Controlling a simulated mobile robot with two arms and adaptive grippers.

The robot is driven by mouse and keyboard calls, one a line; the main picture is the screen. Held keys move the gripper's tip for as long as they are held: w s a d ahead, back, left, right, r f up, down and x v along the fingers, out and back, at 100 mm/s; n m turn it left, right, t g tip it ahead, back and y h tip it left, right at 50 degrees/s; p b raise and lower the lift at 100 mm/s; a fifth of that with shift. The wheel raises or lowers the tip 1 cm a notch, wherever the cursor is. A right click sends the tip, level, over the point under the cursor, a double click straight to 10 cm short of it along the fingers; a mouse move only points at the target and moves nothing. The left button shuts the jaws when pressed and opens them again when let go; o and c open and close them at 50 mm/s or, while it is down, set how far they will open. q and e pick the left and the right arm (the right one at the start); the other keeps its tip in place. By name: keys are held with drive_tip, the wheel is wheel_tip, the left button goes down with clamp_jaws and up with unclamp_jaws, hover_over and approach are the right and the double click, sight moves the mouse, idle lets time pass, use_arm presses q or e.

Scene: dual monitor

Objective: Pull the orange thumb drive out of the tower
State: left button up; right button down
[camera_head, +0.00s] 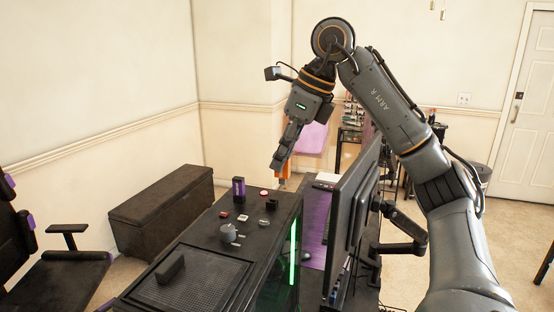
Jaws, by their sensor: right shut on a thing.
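The black computer tower (262,247) stands in the lower middle, with a green light strip on its side. My right gripper (280,166) points down at the tower's far top edge. It is shut on the orange thumb drive (285,171), which shows partly beside and below the fingertips. The drive's lower end appears close to the tower top; I cannot tell whether it is still in a port. My left gripper is not in view.
Several small items, including a purple-and-black box (238,187) and a grey knob-like piece (228,231), are on the tower top. A monitor (350,215) stands close on the right. A brown chest (160,207) and a chair (55,262) are on the left.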

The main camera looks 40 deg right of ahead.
wheel_tip(320, 180, up, 6)
drive_tip(key=s+a+p, duration=0.1)
drive_tip(key=s+p, duration=0.1)
drive_tip(key=p, duration=0.3)
drive_tip(key=shift+s+a+p, duration=0.2)
drive_tip(key=shift+a+p, duration=0.05)
drive_tip(key=shift+p, duration=0.05)
idle(0.6)
drive_tip(key=shift+f, duration=0.15)
